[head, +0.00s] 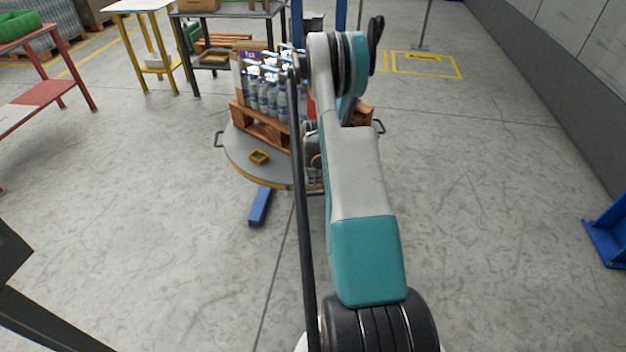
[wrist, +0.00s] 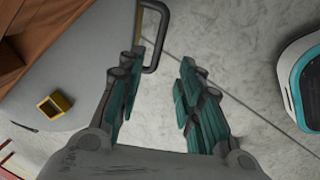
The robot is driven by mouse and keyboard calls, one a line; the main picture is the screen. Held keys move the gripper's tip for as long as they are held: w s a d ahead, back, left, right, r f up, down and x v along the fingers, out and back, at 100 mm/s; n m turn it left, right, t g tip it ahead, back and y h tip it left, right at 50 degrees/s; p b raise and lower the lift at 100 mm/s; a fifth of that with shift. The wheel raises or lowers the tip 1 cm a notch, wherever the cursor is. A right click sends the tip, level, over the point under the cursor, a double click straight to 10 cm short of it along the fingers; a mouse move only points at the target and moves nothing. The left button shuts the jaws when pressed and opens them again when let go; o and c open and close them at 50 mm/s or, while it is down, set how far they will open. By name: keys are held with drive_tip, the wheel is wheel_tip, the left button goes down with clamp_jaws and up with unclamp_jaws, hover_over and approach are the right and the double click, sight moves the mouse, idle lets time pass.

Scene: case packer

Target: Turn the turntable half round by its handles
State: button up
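The turntable (head: 236,153) is a round grey disc with a yellow rim, ahead of me in the head view. It carries a wooden pallet (head: 262,127) with bottles (head: 268,98). One dark handle (head: 218,140) sticks out at its left, another (head: 380,127) at its right. In the wrist view, a dark U-shaped handle (wrist: 163,40) stands out from the turntable edge (wrist: 85,70). My gripper (wrist: 161,64) is open, with its left finger close beside that handle; I cannot tell whether they touch.
A small yellow box (head: 259,157) sits on the turntable; it also shows in the wrist view (wrist: 54,105). A blue foot (head: 260,207) reaches out over the floor in front. Tables (head: 150,8) stand behind at left.

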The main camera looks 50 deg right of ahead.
sight(310, 195)
drive_tip(key=shift+r, duration=0.1)
drive_tip(key=f, duration=0.4)
drive_tip(key=w+f, duration=0.1)
drive_tip(key=f, duration=0.3)
drive_tip(key=w+d+f, duration=0.1)
drive_tip(key=f, duration=0.3)
drive_tip(key=shift+w, duration=0.15)
idle(0.5)
drive_tip(key=shift+r, duration=0.1)
clamp_jaws()
